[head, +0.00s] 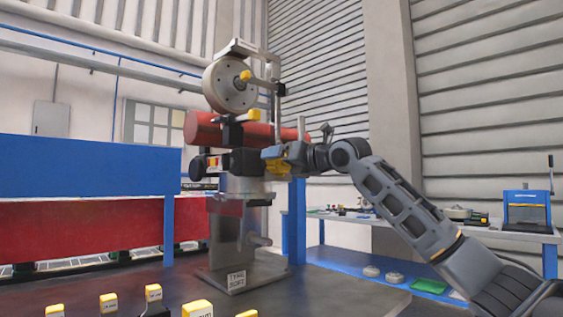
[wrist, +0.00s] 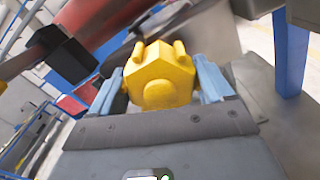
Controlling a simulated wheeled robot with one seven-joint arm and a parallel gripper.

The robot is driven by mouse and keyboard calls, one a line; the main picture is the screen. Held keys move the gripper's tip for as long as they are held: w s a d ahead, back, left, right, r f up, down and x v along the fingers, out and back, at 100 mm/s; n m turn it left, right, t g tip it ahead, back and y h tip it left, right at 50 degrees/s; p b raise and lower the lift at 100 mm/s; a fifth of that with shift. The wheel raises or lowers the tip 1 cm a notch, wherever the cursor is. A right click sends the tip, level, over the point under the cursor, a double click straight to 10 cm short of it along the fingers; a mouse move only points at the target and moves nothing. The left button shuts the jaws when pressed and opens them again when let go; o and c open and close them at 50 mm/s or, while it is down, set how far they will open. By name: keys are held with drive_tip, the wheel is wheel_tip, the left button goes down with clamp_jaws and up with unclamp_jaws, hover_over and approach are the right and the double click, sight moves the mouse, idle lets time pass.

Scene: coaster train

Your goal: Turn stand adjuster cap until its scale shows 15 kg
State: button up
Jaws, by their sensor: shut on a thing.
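The stand (head: 236,225) rises from a dark table, with a grey column on a base plate. A wheel (head: 230,85) and a red cylinder (head: 205,130) sit on its upper part. My gripper (head: 275,158) reaches in from the right at the dark block on the column. In the wrist view my two blue-grey fingers are shut on a yellow cap (wrist: 160,76), one finger on each side. The cap has a blocky body, two raised lugs and a round boss. I cannot make out its scale or any kg reading.
Several yellow-topped blocks (head: 197,309) stand along the table's front edge. A blue and red barrier (head: 80,165) is at the left. A blue-framed bench (head: 400,236) with small parts and a blue device (head: 527,210) is at the right.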

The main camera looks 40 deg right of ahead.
drive_tip(key=shift+d, duration=0.1)
drive_tip(key=o, duration=1)
drive_tip(key=shift+c, duration=0.2)
drive_tip(key=s, duration=0.7)
drive_tip(key=shift+s, duration=0.4)
drive_tip(key=shift+d, duration=0.1)
